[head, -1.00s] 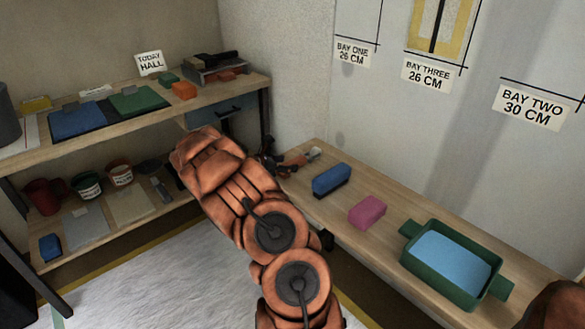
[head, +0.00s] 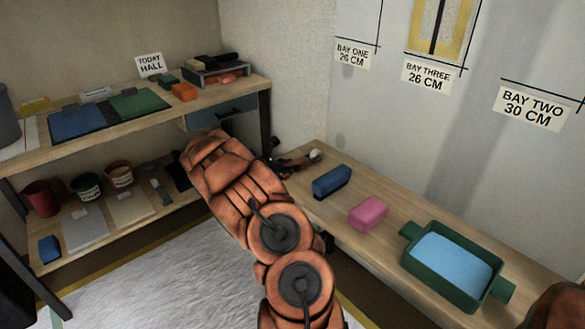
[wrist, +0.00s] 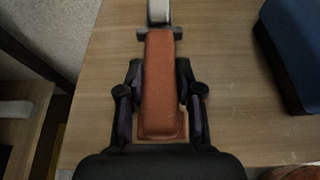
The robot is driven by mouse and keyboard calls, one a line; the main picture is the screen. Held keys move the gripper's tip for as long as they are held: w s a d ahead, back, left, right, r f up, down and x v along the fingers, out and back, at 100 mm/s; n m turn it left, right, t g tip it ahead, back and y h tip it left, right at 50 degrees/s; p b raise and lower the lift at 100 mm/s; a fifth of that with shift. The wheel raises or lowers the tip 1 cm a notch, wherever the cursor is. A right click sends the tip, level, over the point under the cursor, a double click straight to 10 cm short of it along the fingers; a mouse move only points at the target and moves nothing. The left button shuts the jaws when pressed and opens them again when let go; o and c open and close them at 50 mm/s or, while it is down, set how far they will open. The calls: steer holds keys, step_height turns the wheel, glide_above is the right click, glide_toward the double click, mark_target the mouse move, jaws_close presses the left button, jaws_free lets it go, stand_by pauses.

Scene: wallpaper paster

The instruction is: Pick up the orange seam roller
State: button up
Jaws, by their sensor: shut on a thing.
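The orange seam roller (wrist: 160,75) lies lengthwise between my fingers in the wrist view, its pale roller end (wrist: 158,11) pointing away from me. My gripper (wrist: 159,78) is shut on its orange handle, one dark finger along each side. In the head view, my gripper (head: 276,160) is partly hidden behind my arm, at the far left end of the right-hand bench. The roller's pale end (head: 315,155) shows just beyond it. The handle looks at or very near the bench top; I cannot tell if it touches.
On the same bench (head: 330,207) stand a blue block (head: 331,181), a pink block (head: 368,213) and a green tray (head: 450,265) with a light-blue inside. The blue block is close to the right of my gripper. A shelf unit (head: 150,118) with several items stands left.

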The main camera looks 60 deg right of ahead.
mark_target(289, 164)
jaws_close()
steer(key=shift+r, duration=0.1)
step_height(289, 164, up, 10)
steer(key=shift+f+p, duration=0.1)
steer(key=shift+p, duration=0.95)
steer(key=shift+o, duration=2.2)
jaws_free()
jaws_close()
steer(key=shift+w, duration=0.15)
